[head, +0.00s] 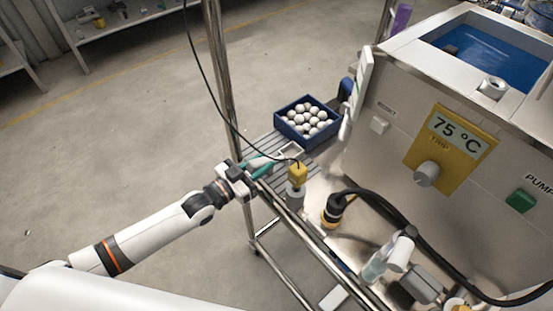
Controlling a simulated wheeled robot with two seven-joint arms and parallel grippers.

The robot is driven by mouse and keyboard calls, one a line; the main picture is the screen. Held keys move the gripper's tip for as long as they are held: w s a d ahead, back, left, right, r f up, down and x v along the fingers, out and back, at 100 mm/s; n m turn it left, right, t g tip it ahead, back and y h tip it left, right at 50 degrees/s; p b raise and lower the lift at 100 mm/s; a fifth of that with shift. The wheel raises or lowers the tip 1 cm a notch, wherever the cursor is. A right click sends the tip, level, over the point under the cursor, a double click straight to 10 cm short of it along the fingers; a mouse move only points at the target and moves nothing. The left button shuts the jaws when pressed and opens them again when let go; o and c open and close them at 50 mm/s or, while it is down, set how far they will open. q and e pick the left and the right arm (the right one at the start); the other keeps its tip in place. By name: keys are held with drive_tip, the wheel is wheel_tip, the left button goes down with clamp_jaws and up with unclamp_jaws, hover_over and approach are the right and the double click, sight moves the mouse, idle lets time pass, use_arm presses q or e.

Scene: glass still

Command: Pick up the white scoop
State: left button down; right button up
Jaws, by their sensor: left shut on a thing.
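My left gripper (258,166) reaches in from the left to the edge of the slatted rack, beside the metal post. It is shut on a slim thing with teal and pale parts. This seems to be the white scoop (289,151), whose pale end points right, toward the blue bin. The jaws and the small size hide the exact grip and whether the scoop touches the rack. My right gripper is not in view.
A blue bin (284,129) of white balls stands on the slatted rack (262,147). A yellow-topped fitting (297,174) with a thin cable is close to my gripper. The upright post (222,80) and the large tank (390,150) limit room. Open floor lies left.

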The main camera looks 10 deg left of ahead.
use_arm(q)
wheel_tip(320, 180, up, 10)
drive_tip(key=shift+r, duration=0.1)
drive_tip(key=c, duration=1.8)
unclamp_jaws()
clamp_jaws()
